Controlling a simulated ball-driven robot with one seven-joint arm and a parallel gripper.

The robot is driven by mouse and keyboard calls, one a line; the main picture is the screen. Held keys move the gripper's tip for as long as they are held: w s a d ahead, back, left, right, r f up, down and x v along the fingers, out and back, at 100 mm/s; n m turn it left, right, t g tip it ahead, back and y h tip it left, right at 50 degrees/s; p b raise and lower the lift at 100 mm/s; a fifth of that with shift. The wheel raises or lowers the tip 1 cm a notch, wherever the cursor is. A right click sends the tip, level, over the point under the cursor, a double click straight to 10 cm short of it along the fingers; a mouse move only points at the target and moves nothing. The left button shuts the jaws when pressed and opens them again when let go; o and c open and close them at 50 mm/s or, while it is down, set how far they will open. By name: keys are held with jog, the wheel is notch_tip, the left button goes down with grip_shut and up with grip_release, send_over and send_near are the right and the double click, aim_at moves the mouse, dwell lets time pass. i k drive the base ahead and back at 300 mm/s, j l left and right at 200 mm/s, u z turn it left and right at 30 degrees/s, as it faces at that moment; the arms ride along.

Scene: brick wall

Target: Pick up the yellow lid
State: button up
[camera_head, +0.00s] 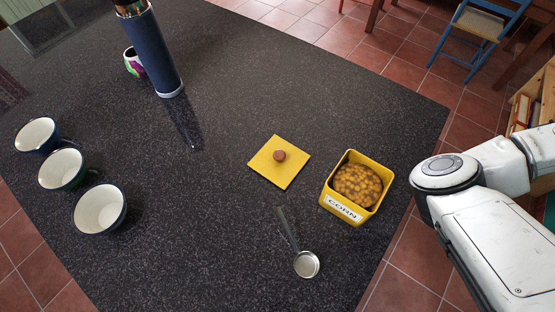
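The yellow lid (267,168) lies flat on the dark speckled counter, left of the yellow corn tin. It is square, with a round brown knob (279,156) at its middle. The open corn tin (345,208) holds corn-coloured contents and has a "CORN" label on its front. My white arm comes in at the right edge, right of the tin. My gripper is out of the picture.
A metal ladle (306,264) lies in front of the lid and tin. Several bowls, such as the nearest one (100,209), stand at the left. A tall blue flask (153,55) and a colourful mug (133,64) stand at the back. The counter (210,215) around the lid is mostly clear.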

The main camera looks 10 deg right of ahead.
aim_at(279, 161)
jog(key=l+u, duration=0.3)
jog(key=l, duration=0.15)
jog(key=k+l+u, duration=0.15)
jog(key=l+u, duration=0.15)
jog(key=l, duration=0.15)
jog(key=k+l+u, duration=0.15)
jog(key=l+u, duration=0.15)
jog(key=l, duration=0.15)
